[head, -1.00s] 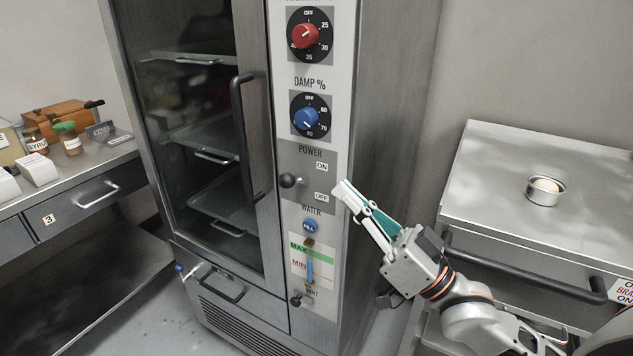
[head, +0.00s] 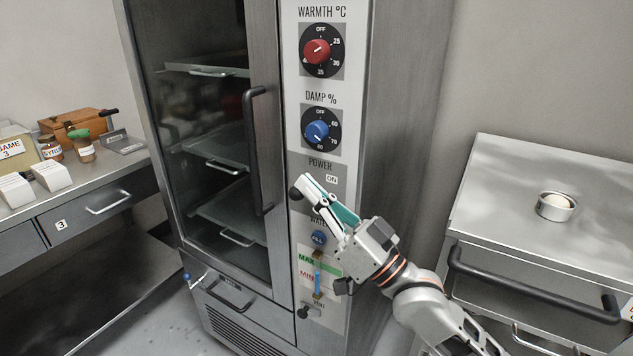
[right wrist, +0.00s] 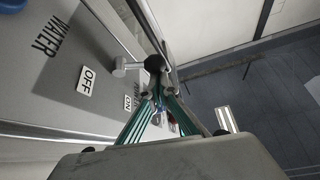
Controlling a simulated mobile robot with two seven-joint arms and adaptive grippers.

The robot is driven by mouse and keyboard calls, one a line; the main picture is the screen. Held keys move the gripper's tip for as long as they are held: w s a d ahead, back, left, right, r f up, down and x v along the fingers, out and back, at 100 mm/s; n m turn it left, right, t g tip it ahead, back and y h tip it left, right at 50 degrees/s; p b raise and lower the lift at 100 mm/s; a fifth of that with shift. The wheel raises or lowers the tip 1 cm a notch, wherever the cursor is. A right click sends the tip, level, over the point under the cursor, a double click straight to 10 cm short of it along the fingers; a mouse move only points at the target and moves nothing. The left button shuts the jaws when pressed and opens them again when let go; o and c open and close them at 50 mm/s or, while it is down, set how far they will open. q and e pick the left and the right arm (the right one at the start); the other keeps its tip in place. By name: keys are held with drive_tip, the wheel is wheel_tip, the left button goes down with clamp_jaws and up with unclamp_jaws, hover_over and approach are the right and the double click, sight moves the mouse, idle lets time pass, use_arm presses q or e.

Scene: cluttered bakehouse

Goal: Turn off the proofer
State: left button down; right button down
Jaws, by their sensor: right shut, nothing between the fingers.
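The proofer (head: 266,40) is a tall steel cabinet with a control panel down its right side. Its power lever has a black ball knob (head: 296,194) beside the ON label (head: 331,179). My right gripper (head: 305,183) is shut and empty, its fingertips at the knob and covering the OFF label in the head view. In the right wrist view the knob (right wrist: 155,64) is right at the fingertips (right wrist: 164,82); whether they touch it I cannot tell. The OFF label (right wrist: 87,81) shows there. My left gripper is out of view.
A red warmth dial (head: 317,51) and blue damp dial (head: 317,132) sit above the lever, a blue fill button (head: 319,238) below. The black door handle (head: 255,150) is close to the left. A steel counter (head: 570,165) with a small tin (head: 556,207) stands right.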

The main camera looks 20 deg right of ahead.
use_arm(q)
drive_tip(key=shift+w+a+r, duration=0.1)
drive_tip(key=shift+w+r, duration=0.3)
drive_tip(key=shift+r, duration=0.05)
